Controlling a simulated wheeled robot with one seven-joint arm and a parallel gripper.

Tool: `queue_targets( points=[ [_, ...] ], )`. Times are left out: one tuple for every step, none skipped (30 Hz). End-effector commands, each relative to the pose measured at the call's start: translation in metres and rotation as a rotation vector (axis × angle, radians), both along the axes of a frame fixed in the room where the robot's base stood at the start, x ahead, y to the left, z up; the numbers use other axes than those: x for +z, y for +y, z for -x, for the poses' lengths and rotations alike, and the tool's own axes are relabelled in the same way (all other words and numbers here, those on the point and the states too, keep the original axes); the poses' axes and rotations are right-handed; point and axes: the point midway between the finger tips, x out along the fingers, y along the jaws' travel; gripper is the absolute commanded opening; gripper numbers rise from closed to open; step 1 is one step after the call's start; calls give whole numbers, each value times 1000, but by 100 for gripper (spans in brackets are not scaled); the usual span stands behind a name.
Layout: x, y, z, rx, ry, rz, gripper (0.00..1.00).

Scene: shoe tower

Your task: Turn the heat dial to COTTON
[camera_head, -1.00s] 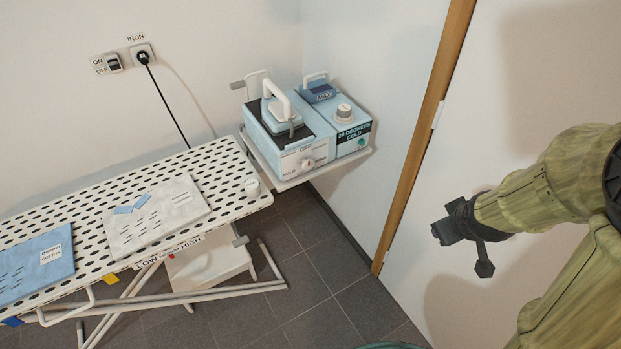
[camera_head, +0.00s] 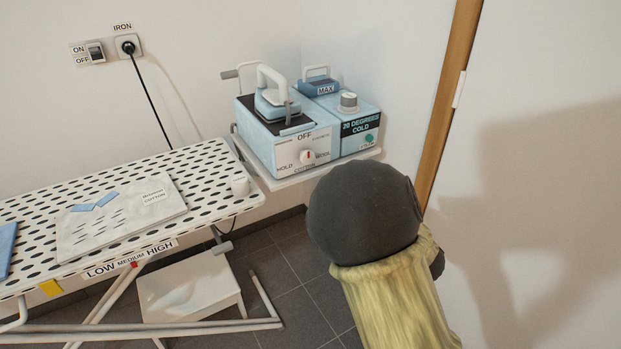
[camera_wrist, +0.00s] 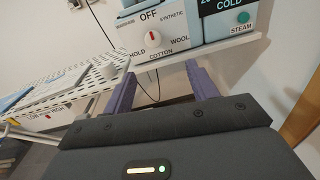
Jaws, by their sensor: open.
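The heat dial (camera_head: 307,156) is a white knob with a red mark on the front of the light blue iron station (camera_head: 262,140). It also shows in the wrist view (camera_wrist: 152,35), where the red mark stands roughly upright, in line with OFF above. HOLD is at its lower left, COTTON below, WOOL at lower right and SYNTHETIC at upper right. My gripper (camera_wrist: 158,87) has two purple fingers spread apart with nothing between them. They reach toward the shelf, below and short of the dial. In the head view my arm's dark joint hides the gripper.
The iron (camera_head: 276,96) stands on top of the station. A blue unit reading 20 DEGREES COLD (camera_head: 361,125) sits beside it on the white shelf (camera_head: 318,170). The ironing board (camera_head: 120,168) lies to the left. A wall switch (camera_head: 96,52) and plug (camera_head: 128,46) are behind. The door and wall are right.

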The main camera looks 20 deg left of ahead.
Motion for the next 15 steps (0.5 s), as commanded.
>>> queue_targets(
  points=[
    [-5, 6, 3, 24, -37, 20, 58],
    [-4, 8, 5, 34, -54, 28, 58],
    [-3, 9, 6, 41, -66, 33, 58],
    [-2, 9, 6, 43, -72, 35, 58],
    [-1, 9, 6, 44, -73, 36, 58],
    [-1, 9, 6, 43, -72, 35, 58],
    [-1, 9, 6, 43, -72, 35, 58],
    [-1, 9, 6, 42, -72, 35, 58],
    [-1, 9, 6, 42, -70, 35, 58],
    [-1, 9, 6, 42, -69, 34, 58],
    [-1, 9, 6, 41, -69, 34, 58],
    [-1, 9, 5, 41, -69, 34, 58],
    [-1, 9, 5, 41, -69, 34, 58],
    [-1, 10, 4, 41, -69, 34, 58],
    [-1, 12, 3, 41, -68, 34, 58]
  ],
)
